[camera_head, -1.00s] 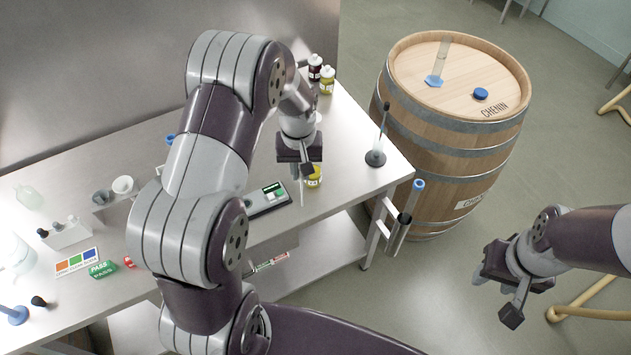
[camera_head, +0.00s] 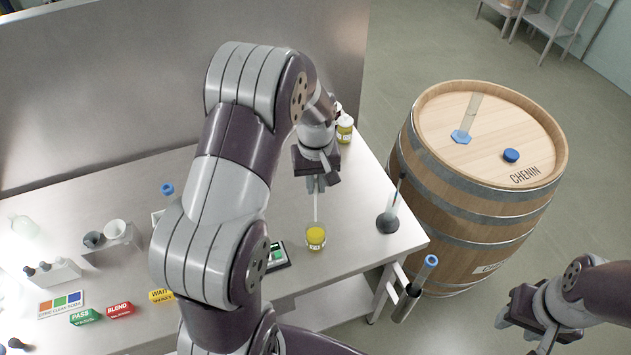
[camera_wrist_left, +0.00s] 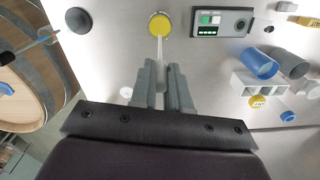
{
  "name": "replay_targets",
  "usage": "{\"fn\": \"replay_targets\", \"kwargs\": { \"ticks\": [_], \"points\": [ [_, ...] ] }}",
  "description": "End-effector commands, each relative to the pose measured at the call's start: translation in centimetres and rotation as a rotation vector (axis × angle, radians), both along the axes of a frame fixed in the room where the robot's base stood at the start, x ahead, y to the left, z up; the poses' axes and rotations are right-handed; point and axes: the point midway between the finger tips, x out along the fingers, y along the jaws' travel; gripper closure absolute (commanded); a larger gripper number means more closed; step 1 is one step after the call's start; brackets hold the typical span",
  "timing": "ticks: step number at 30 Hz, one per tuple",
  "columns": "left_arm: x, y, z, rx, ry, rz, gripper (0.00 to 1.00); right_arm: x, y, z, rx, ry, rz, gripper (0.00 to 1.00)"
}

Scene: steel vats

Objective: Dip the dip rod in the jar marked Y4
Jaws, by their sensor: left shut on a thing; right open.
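My left gripper (camera_head: 316,188) is shut on the thin pale dip rod (camera_head: 316,208), which hangs nearly upright. A small jar of yellow liquid (camera_head: 316,238) stands on the bench just below; its white label is too small to read surely. In the head view the rod's lower end lines up with the jar's mouth. In the left wrist view the rod (camera_wrist_left: 159,55) runs from the fingers to the edge of the yellow jar (camera_wrist_left: 160,24). I cannot tell whether its tip is inside. My right gripper (camera_head: 522,318) is open and empty, right of the bench.
A meter (camera_head: 278,257) lies left of the jar. A dark-based stand (camera_head: 388,222) is to its right, near the bench edge. Another yellow jar (camera_head: 345,128) stands behind. The CHENIN barrel (camera_head: 480,210) is beyond the bench. Several signs and cups occupy the left side.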

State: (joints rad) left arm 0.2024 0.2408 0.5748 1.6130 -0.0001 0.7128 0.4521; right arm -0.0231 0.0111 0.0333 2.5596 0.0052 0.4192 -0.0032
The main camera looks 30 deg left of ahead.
Motion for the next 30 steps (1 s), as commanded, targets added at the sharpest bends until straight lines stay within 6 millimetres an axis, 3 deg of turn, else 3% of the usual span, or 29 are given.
{"fn": "replay_targets", "kwargs": {
  "ticks": [14,24,30],
  "points": [
    [-0.1,0.0,0.2,-0.001,0.002,-0.001,1.0,0.0,0.0,0.4,0.0,0.0,0.0,0.57],
    [-0.1,0.0,-2.7,-0.001,0.001,-0.001,1.0,0.0,0.0,-1.6,0.0,0.0,0.0,0.57],
    [-0.1,0.0,-3.1,-0.001,0.001,-0.001,1.0,0.0,0.0,-1.8,0.0,0.0,0.0,0.57]
  ]
}}
